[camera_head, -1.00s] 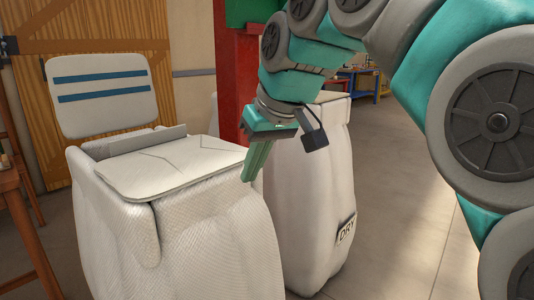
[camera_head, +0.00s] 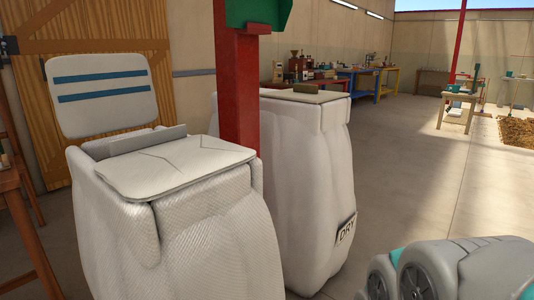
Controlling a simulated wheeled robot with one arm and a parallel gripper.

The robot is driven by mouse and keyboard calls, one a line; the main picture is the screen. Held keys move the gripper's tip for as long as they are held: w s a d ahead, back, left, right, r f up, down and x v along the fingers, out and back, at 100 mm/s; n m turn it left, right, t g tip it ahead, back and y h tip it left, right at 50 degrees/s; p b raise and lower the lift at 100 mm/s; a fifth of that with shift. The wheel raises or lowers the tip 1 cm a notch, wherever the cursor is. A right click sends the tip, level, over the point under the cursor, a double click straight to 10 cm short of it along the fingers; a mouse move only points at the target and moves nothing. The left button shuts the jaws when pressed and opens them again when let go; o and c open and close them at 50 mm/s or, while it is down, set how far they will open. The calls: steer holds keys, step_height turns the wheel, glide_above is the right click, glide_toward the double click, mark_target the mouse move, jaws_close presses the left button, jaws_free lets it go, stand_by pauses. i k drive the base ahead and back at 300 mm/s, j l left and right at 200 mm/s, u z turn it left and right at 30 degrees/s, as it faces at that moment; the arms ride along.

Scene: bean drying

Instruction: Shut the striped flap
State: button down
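The striped flap (camera_head: 100,92) is a pale panel with two blue stripes. It stands upright at the back of the near white sack (camera_head: 200,235), on the left. A plain pale flap (camera_head: 175,166) lies flat over the front part of that sack's top. A raised grey-white strip (camera_head: 148,139) stands along the plain flap's back edge. My gripper is out of the picture. Only a teal and grey part of my arm shows at the bottom right.
A second white sack (camera_head: 305,190) with a DRY label (camera_head: 346,229) stands behind, to the right. A red post (camera_head: 238,90) rises between the sacks. A wooden table (camera_head: 15,190) edges the left. Open floor (camera_head: 420,180) lies to the right.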

mark_target(92, 95)
steer(key=k+z, duration=0.1)
steer(key=k, duration=0.55)
steer(key=j+z, duration=0.2)
steer(key=z, duration=0.2)
steer(key=j+z, duration=0.2)
steer(key=z, duration=0.25)
steer(key=j+z, duration=0.2)
steer(key=z, duration=0.2)
steer(key=k+j, duration=0.15)
steer(key=j, duration=0.5)
steer(key=k+j, duration=0.2)
steer(key=j, duration=0.4)
steer(key=k+j, duration=0.15)
steer(key=j, duration=0.5)
steer(key=k+j, duration=0.15)
steer(key=j, duration=0.5)
steer(key=k+j, duration=0.2)
steer(key=j, duration=0.4)
steer(key=k+j, duration=0.15)
steer(key=j, duration=0.5)
steer(key=k+j, duration=0.2)
steer(key=j, duration=0.45)
steer(key=k+j, duration=0.15)
steer(key=j, duration=0.45)
steer(key=u, duration=0.05)
